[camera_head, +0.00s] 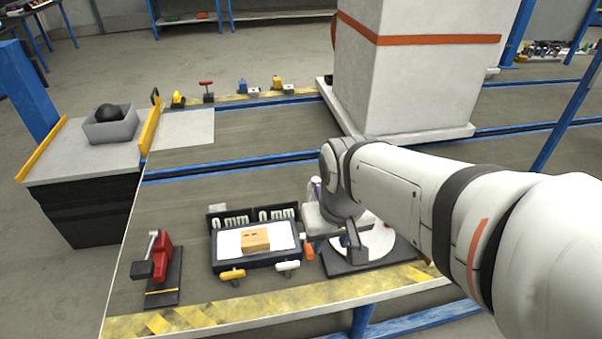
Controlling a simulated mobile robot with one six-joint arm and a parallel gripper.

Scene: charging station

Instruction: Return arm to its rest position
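My white arm reaches in from the right side. Its end bends down at a grey wrist joint over the work table (195,215). My gripper (355,252) hangs below the wrist, above or in front of a dark base with a white disc (378,242). The fingers are small and partly hidden, so I cannot tell if they are open or shut. No held object is clearly visible. Left of it, a wooden block (256,240) sits on a dark fixture with a white top (228,243).
A red lever device (164,255) stands at the table's left front. A yellow and a white handle front the fixture; an orange one is beside it. A large white box with an orange stripe (415,85) stands behind. A grey bin (112,128) holds a dark ball.

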